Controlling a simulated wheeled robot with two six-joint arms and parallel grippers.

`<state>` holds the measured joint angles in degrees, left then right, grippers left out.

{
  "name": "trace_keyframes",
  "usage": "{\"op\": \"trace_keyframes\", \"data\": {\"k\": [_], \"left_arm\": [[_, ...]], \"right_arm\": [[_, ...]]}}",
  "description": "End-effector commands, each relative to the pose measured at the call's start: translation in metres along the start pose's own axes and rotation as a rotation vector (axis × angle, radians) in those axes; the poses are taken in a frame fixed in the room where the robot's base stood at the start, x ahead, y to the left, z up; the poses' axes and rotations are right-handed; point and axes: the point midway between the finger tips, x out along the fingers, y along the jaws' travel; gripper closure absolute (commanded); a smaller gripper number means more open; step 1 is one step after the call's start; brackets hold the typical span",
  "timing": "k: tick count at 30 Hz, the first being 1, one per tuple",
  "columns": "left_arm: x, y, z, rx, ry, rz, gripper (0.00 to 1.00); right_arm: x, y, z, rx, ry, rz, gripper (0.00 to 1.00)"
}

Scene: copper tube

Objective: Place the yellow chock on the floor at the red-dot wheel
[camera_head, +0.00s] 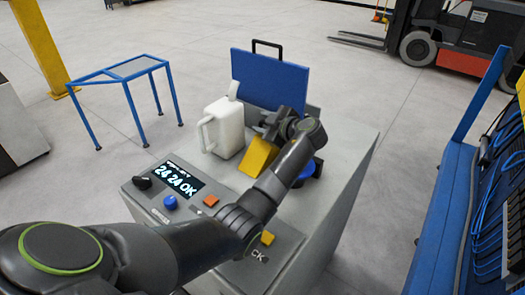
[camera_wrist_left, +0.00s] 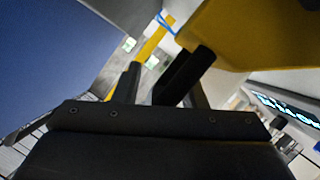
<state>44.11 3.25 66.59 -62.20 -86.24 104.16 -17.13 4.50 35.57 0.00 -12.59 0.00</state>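The yellow chock (camera_head: 258,157) is over the top of the grey cabinet, just right of the white jug. In the left wrist view the yellow chock (camera_wrist_left: 265,35) fills the upper right, very close. My left gripper (camera_head: 276,122) is right above and beside it. In the wrist view my left gripper's dark fingers (camera_wrist_left: 163,80) stand apart, with a slanted dark bar between them that reaches toward the chock. Clear background shows between the left finger and this bar. I cannot tell whether the chock touches the cabinet. The red-dot wheel cannot be made out. My right gripper is out of view.
The grey cabinet (camera_head: 340,185) carries a display panel (camera_head: 176,182), a white jug (camera_head: 224,128) and an upright blue board (camera_head: 270,82). A blue stand (camera_head: 130,70) is at left, a forklift (camera_head: 440,35) at far right, a blue rack (camera_head: 440,215) at right. Floor between is clear.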

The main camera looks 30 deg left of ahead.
Motion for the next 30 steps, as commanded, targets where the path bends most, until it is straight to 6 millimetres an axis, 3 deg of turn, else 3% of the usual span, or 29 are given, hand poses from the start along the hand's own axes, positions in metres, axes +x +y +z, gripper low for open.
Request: {"op": "trace_keyframes", "data": {"k": [2,10,25,30], "left_arm": [[-0.001,0.000,0.000,0.000,0.000,0.000,0.63],[-0.001,0.000,0.000,0.000,0.000,0.000,0.99],[-0.001,0.002,-0.002,-0.002,0.002,0.003,1.00],[-0.006,0.011,-0.014,-0.008,0.003,0.006,1.00]], "right_arm": [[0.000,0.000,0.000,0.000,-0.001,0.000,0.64],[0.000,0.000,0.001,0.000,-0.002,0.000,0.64],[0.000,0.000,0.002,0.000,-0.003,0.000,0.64],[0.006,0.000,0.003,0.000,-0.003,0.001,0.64]]}}
